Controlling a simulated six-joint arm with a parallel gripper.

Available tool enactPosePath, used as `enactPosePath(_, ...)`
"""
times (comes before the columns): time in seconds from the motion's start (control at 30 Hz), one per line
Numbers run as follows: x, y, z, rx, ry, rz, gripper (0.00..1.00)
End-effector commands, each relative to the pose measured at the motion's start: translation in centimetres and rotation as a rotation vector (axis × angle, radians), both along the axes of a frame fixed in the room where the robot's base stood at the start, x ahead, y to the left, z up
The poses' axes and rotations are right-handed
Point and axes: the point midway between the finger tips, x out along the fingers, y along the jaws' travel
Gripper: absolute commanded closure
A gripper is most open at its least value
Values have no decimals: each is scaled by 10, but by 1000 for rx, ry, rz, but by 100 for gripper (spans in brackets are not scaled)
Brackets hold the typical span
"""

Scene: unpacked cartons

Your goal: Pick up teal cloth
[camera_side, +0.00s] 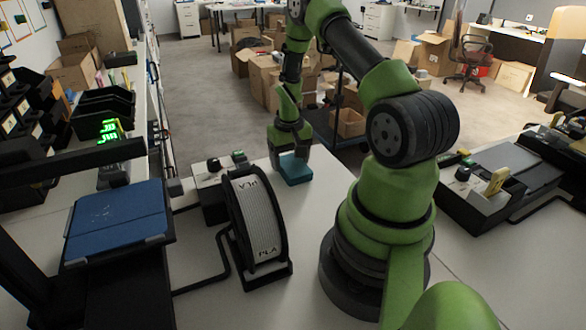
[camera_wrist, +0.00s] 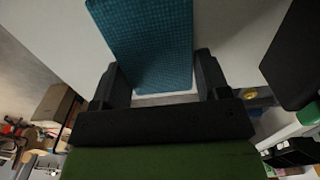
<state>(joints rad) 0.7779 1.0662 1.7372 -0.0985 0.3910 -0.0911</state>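The teal cloth (camera_side: 295,169) is a folded, flat-looking block on the white table, below my gripper (camera_side: 291,150) in the side view. In the wrist view the teal cloth (camera_wrist: 152,40) has a fine grid texture and extends out of the top of the picture. My gripper (camera_wrist: 158,68) is open there, with one dark finger on each side of the cloth's near end. Narrow gaps seem to show between fingers and cloth. In the side view the fingertips are close to the cloth; whether they touch it is unclear.
A filament spool (camera_side: 258,222) on a black stand and a small grey device (camera_side: 210,185) stand left of the cloth. A blue-topped printer bed (camera_side: 117,217) is further left. Another machine (camera_side: 500,185) sits at the right. The tabletop in front of the cloth is clear.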

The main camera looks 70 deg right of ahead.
Motion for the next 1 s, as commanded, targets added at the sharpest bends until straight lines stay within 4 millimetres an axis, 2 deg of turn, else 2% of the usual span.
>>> enactPosePath(0.17, 0, 0, 0, 0, 0, 0, 58)
enactPosePath(0.47, 0, 0, 8, -1, -1, 0, 58)
enactPosePath(0.57, 1, -1, 19, -3, -3, 0, 58)
enactPosePath(0.9, 1, -1, 85, -4, -4, 0, 58)
enactPosePath(1.0, 0, 0, 95, -2, -2, 0, 58)
